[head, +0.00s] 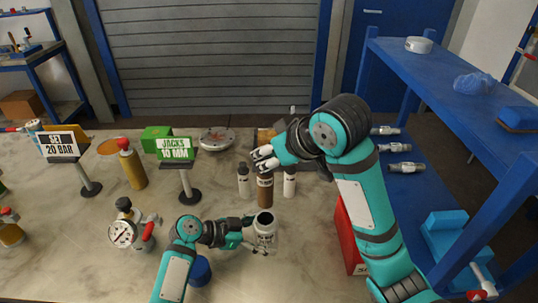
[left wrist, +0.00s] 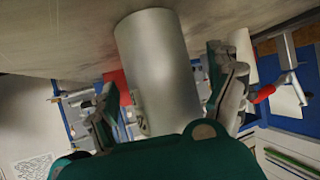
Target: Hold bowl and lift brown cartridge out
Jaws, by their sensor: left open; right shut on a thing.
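The bowl (head: 266,232) is a grey metal cup standing on the table, with a dark open mouth facing up. My left gripper (head: 250,236) is at its left side. In the left wrist view the bowl (left wrist: 160,65) is a plain silver cylinder between the spread fingers of my left gripper (left wrist: 168,95); contact cannot be made out. The brown cartridge (head: 265,190) is upright just behind the bowl's mouth in the picture. My right gripper (head: 264,160) is shut on its top end. Whether the cartridge's lower end is clear of everything cannot be told.
Pale cartridges (head: 243,181) (head: 290,183) stand either side of the brown one. A red box (head: 349,238) is to the right, partly behind my right arm.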

